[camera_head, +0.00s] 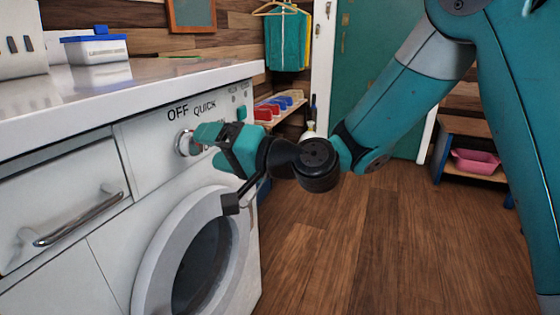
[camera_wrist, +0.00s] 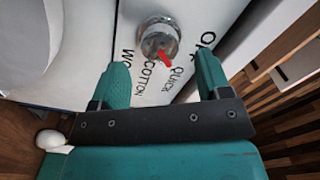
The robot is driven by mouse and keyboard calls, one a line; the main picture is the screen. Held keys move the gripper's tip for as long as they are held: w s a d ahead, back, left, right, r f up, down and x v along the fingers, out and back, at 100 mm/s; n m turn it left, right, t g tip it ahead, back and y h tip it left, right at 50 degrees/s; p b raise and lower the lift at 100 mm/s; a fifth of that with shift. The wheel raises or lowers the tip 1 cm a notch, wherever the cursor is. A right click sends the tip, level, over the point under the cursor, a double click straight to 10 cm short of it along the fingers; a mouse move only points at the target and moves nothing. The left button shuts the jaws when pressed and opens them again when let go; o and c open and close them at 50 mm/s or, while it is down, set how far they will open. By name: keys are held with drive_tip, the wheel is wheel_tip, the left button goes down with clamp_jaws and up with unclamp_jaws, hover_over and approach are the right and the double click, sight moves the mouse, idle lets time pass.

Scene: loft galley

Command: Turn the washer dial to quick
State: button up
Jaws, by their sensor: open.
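The washer (camera_head: 150,165) is white, with a round door (camera_head: 160,262) at the front. Its silver dial (camera_head: 185,143) is on the panel below the printed words OFF and QUICK. In the wrist view the dial (camera_wrist: 158,32) has a red pointer (camera_wrist: 163,56) on the side facing the QUICK and COTTON labels; I cannot tell exactly which one it marks. My teal gripper (camera_head: 212,140) is open in front of the dial. In the wrist view its fingers (camera_wrist: 160,75) are apart with nothing between their tips, and the dial lies just beyond them.
A white countertop (camera_head: 150,85) runs above the washer, carrying a blue-lidded box (camera_head: 97,50). A drawer with a metal handle (camera_head: 80,218) is left of the dial. A shelf with red and blue items (camera_head: 275,107) stands behind. The wooden floor (camera_head: 400,240) at right is clear.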

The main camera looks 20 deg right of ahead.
drive_tip(key=b+v, duration=0.5)
drive_tip(key=v, duration=0.8)
drive_tip(key=shift+s+d, duration=0.15)
